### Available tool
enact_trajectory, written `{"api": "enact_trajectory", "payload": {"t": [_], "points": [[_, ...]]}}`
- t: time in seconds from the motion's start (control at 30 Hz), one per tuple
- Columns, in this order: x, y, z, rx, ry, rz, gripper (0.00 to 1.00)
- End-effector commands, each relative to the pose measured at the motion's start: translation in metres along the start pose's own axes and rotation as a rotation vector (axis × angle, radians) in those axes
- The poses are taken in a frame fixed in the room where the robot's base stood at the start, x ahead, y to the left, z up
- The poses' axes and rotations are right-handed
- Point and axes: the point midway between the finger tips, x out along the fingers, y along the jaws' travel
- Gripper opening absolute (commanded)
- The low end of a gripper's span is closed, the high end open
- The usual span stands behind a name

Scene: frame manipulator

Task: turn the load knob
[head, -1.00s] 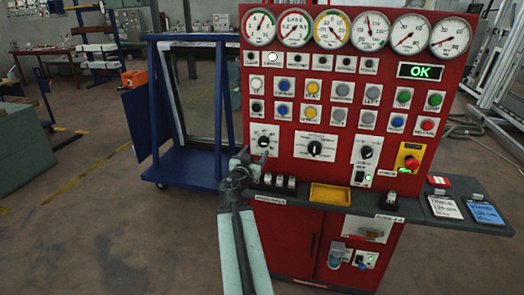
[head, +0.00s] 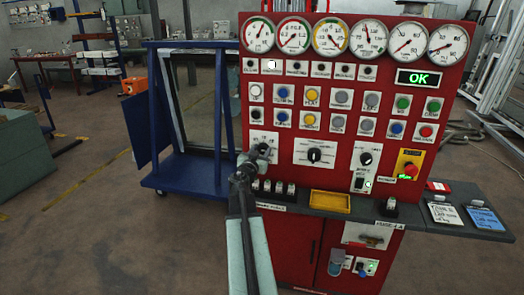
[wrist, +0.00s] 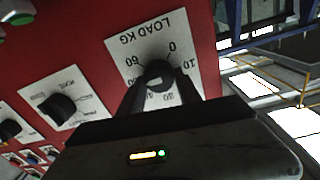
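The load knob (wrist: 158,74) is a dark round knob on a white plate marked LOAD KG (wrist: 128,48), with numbers around it. In the wrist view it appears upside down. My gripper (wrist: 160,82) has its two dark fingers apart, one on each side of the knob, with the tips close to it. I cannot tell whether they touch it. In the head view my gripper (head: 252,160) is at the lower left of the red panel (head: 375,145), covering most of the load knob. The plate's upper part (head: 262,136) shows above it.
A larger black selector knob (head: 314,155) is just right of the gripper. A dark shelf with a yellow tray (head: 330,202) and small switches (head: 279,187) juts out below. A red emergency button (head: 410,170) sits at the right. A blue cart (head: 190,170) stands to the left.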

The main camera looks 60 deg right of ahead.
Motion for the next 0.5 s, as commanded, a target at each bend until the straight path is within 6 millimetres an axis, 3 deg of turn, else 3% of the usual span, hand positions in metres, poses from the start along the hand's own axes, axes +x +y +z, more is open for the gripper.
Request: {"api": "enact_trajectory", "payload": {"t": [0.03,0.07,0.2,0.5], "points": [[0.000,-0.003,0.000,-0.001,0.000,-0.007,0.00],[0.016,-0.001,0.000,-0.001,0.000,-0.007,0.01],[0.003,-0.003,0.000,-0.009,0.000,-0.008,0.00],[-0.001,-0.005,0.001,-0.129,0.005,-0.011,0.00]]}}
